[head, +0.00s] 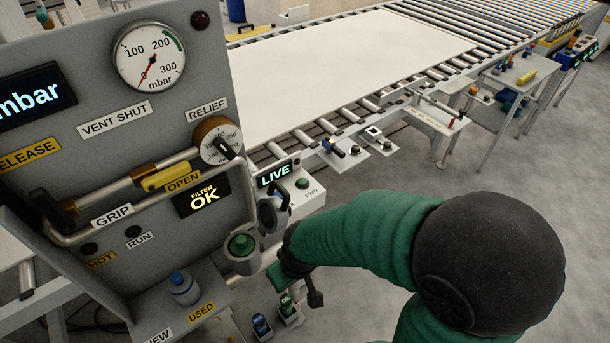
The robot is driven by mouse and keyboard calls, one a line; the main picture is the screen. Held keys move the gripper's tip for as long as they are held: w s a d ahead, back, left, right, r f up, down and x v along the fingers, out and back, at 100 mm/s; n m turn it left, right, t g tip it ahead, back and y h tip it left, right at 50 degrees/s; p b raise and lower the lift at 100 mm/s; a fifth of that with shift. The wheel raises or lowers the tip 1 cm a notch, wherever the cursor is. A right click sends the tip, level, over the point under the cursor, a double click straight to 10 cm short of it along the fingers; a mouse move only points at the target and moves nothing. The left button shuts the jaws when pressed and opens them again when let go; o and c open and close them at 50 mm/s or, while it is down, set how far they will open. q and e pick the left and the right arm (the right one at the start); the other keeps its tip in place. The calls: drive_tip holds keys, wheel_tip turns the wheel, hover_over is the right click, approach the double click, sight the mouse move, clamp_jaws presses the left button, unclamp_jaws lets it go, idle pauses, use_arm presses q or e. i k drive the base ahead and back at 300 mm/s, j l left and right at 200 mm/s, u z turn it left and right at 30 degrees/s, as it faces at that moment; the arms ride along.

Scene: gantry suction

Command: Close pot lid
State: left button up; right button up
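A small grey pot (242,264) is fixed to the front of the grey panel, low on its right side. Something round and green (241,244) shows in its open top. The pot lid (267,215), a dark-rimmed disc with a black handle, stands raised and tilted at the pot's right. My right arm, green with a black elbow, comes in from the right. My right gripper (299,281) is beside the pot, to the right and below the lid. Its fingers are dark, small and partly hidden by the arm, so their opening is unclear. My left gripper is out of view.
The grey panel (100,130) carries a gauge (149,57), a relief knob (218,140) and a yellow lever (166,177) close to the pot. A roller conveyor (390,92) with a white sheet (330,70) lies behind.

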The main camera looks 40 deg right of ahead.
sight(272, 212)
drive_tip(key=z, duration=0.95)
